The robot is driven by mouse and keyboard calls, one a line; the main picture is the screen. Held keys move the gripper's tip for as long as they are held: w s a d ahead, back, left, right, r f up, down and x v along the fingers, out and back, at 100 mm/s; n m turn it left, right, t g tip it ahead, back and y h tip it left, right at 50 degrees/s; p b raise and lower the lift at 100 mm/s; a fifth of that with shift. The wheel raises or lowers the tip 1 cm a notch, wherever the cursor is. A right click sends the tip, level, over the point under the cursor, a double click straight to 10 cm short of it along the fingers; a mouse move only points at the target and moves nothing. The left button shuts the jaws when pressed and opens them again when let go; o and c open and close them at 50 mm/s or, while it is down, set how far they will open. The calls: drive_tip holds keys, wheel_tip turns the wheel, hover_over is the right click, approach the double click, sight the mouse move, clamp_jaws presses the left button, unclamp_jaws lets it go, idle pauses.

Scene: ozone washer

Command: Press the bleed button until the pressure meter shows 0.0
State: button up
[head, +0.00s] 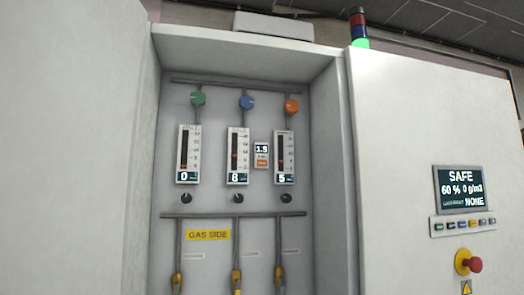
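A small pressure meter (262,148) is fixed to the back panel of the recess, between the middle and right flow gauges. Its display appears to read 1.5, though the digits are small. An orange button (262,164) sits on the lower part of the same small unit; its lettering is too small to read, so I cannot tell for sure that it is the bleed button. Nothing touches the unit. My gripper is not in view.
Three gauges (188,154) show 0, 8 and 5, with coloured knobs above and black knobs below. Side walls frame the recess. On the right cabinet are a SAFE screen (460,190), small buttons and a red emergency stop (474,265). The recess front is clear.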

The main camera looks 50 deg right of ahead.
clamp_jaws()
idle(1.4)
